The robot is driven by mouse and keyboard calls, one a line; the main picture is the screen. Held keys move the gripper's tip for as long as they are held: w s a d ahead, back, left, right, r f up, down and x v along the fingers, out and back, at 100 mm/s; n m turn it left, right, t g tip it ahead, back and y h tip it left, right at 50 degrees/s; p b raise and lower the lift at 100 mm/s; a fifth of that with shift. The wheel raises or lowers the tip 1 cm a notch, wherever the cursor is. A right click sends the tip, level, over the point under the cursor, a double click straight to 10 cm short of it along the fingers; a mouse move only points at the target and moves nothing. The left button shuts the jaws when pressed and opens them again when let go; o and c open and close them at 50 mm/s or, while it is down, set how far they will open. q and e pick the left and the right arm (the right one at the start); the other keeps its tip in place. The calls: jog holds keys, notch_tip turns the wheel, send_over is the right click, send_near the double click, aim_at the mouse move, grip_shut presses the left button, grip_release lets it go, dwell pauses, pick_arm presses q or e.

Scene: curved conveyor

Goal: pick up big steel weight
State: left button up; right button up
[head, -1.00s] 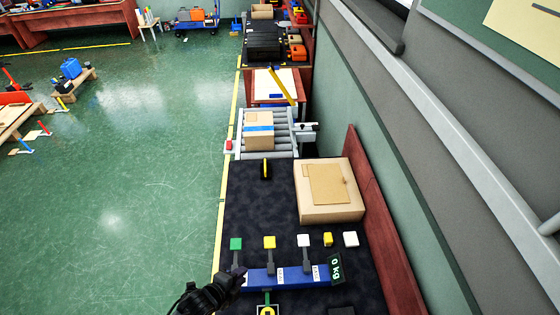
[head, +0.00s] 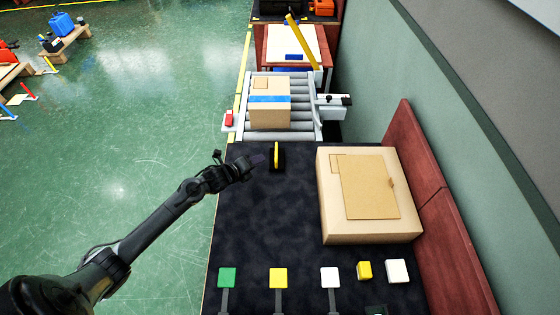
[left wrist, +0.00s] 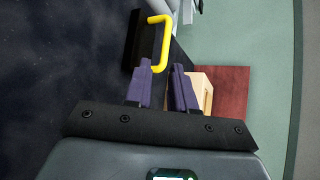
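The big steel weight (head: 276,164) is a dark block with a yellow handle, standing on the black table mat just in front of the roller conveyor. My left gripper (head: 263,159) is right beside it, reaching in from the left. In the left wrist view the weight (left wrist: 144,42) is just ahead of the fingers. The lower end of its yellow handle lies in line with the gap of the left gripper (left wrist: 161,66). The two purple fingers are apart, with nothing clamped between them. I cannot tell whether a finger touches the handle. My right gripper is not in view.
A smaller box with blue tape (head: 270,112) sits on the roller conveyor (head: 293,133). Coloured blocks, such as a green one (head: 227,277), line the near side. The mat (head: 263,225) between is clear.

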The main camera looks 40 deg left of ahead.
aim_at(276, 150)
pick_arm(q)
jog(key=shift+w+f, duration=0.15)
jog(key=shift+f, duration=0.1)
jog(key=shift+w+d+b, duration=0.1)
jog(key=shift+w+b, duration=0.2)
jog(key=shift+b, duration=0.1)
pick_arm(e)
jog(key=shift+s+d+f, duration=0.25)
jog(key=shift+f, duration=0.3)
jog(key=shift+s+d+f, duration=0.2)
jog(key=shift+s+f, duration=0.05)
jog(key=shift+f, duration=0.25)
pick_arm(q)
jog(key=x, duration=0.3)
jog(key=b+x, duration=0.1)
jog(key=x, duration=0.1)
jog(key=shift+w+r, duration=0.2)
jog(key=shift+w, duration=0.25)
jog(key=shift+b+x, duration=0.9)
jog(key=shift+x, duration=1.6)
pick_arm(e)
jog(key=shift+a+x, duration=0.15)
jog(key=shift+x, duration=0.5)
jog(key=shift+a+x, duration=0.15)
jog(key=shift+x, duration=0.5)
pick_arm(q)
jog(key=shift+r, duration=0.2)
jog(key=shift+c, duration=0.3)
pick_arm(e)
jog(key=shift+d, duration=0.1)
